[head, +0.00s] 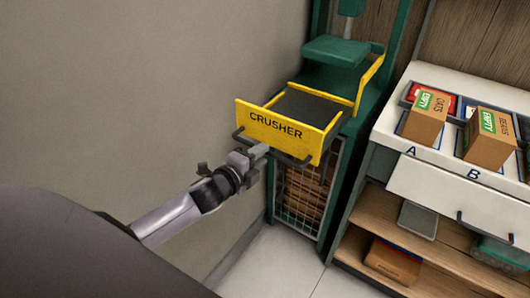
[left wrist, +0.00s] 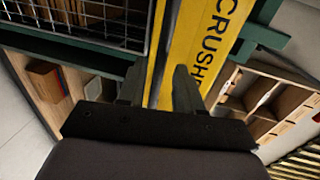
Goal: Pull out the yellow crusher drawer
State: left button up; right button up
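The yellow crusher drawer (head: 275,127) stands out from the green crusher frame in the head view, with its dark floor bare. A dark bar handle (head: 293,158) runs along the lower front of the drawer. My left gripper (head: 258,152) is at the drawer's front, close to the handle. In the left wrist view, the two fingers (left wrist: 159,92) are apart, with the yellow front (left wrist: 200,45) just beyond them. My right gripper is not in view.
A green press plate (head: 341,50) is above and behind the drawer. A wire-mesh cage (head: 303,195) stands below it. A grey wall is at the left.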

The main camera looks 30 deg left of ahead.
pick_arm(q)
jog(key=shift+v, duration=1.8)
jog(key=s+d+f+n+g, duration=0.1)
jog(key=s+d+f+n, duration=0.2)
jog(key=s+f+n, duration=0.2)
jog(key=s+d+f+n+g, duration=0.2)
jog(key=s+f+n, duration=0.3)
jog(key=s, duration=0.3)
jog(key=s+d+f+n+g+h, duration=0.1)
jog(key=s+d+f+n+g, duration=0.1)
jog(key=s+d+f+n, duration=0.2)
jog(key=s+f+n, duration=0.2)
jog(key=s, duration=0.1)
jog(key=shift+s+d+n, duration=0.25)
jog(key=shift+n, duration=0.15)
